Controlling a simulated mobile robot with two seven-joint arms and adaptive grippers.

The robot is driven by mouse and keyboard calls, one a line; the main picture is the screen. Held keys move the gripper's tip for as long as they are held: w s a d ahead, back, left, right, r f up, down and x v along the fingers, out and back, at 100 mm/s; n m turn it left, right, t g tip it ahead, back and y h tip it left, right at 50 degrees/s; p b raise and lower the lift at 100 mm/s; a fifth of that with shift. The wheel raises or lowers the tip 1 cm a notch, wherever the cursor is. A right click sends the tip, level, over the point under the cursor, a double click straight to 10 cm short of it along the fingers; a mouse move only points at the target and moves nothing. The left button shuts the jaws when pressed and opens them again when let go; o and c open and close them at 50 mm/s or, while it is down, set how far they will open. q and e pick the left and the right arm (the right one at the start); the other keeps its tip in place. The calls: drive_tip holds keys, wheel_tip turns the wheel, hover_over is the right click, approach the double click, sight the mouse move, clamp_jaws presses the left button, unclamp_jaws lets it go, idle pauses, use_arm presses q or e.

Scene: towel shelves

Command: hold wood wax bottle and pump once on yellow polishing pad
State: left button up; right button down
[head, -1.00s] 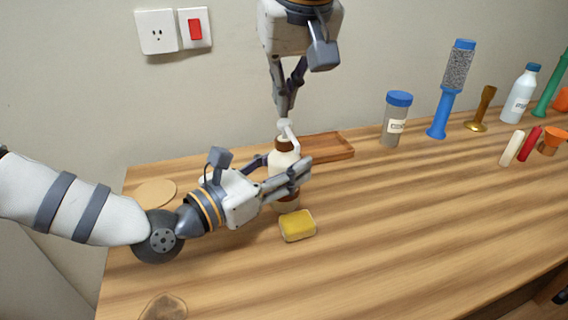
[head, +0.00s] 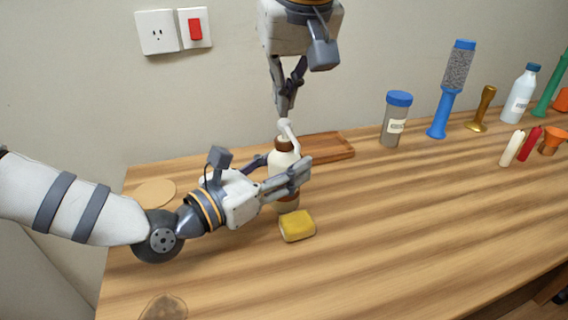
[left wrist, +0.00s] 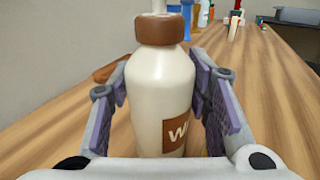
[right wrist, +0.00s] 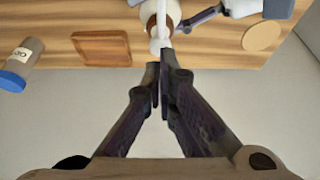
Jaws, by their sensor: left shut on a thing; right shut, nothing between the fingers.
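The wood wax bottle (head: 284,160) stands upright on the table, cream with a brown collar and a white pump top. It fills the middle of the left wrist view (left wrist: 160,95), where part of its brown label shows. My left gripper (head: 298,176) is shut around its body from the left. My right gripper (head: 284,112) points down, shut and empty, with its tips at the white pump head (right wrist: 160,42); I cannot tell whether they touch. The yellow polishing pad (head: 297,226) lies on the table just in front of the bottle.
A wooden tray (head: 335,150) lies behind the bottle. A round tan disc (head: 155,192) lies at the left. The front middle of the table (head: 400,240) is clear.

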drive_tip(key=shift+f, duration=1.5)
drive_tip(key=shift+r, duration=1.45)
wheel_tip(320, 180, up, 6)
idle(1.3)
